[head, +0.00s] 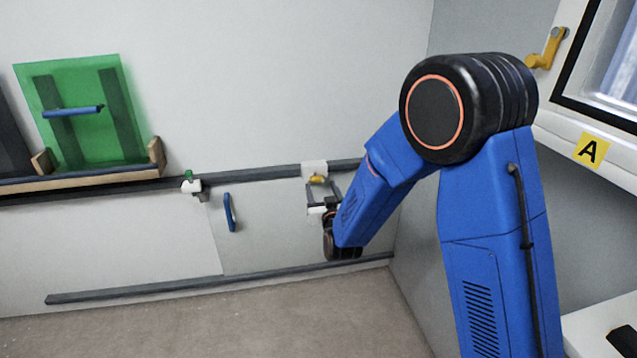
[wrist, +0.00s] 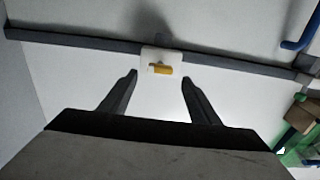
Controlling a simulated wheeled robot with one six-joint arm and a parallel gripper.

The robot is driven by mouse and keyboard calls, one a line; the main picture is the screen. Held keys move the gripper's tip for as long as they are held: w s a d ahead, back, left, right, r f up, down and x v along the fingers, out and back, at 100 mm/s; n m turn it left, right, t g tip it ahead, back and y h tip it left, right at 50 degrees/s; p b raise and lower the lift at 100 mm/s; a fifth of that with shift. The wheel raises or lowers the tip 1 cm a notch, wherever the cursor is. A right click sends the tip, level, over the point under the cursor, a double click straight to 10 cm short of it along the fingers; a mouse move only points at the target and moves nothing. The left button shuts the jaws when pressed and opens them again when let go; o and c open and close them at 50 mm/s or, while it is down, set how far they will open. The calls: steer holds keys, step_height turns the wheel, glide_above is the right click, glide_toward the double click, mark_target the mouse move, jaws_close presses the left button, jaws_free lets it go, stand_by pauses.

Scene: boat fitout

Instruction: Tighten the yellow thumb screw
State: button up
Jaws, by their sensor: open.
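The yellow thumb screw (head: 317,180) sits on a white block (head: 314,167) on the dark rail of the far wall. In the wrist view the yellow thumb screw (wrist: 160,69) shows in front of its white block (wrist: 150,55), with its bar lying roughly level. My gripper (head: 322,198) is just below the screw in the head view. In the wrist view my gripper (wrist: 158,76) is open, its two fingers apart on either side of the screw. No contact with the screw shows.
The dark rail (head: 260,175) runs along the wall. A white fitting with a green knob (head: 190,184) is on it, left of the screw. A blue handle (head: 229,212) is on the panel below. A green panel (head: 85,110) stands at left. A yellow window handle (head: 547,50) is at right.

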mark_target(318, 180)
steer(key=shift+x, duration=2.55)
steer(key=shift+c, duration=0.3)
steer(key=c, duration=1)
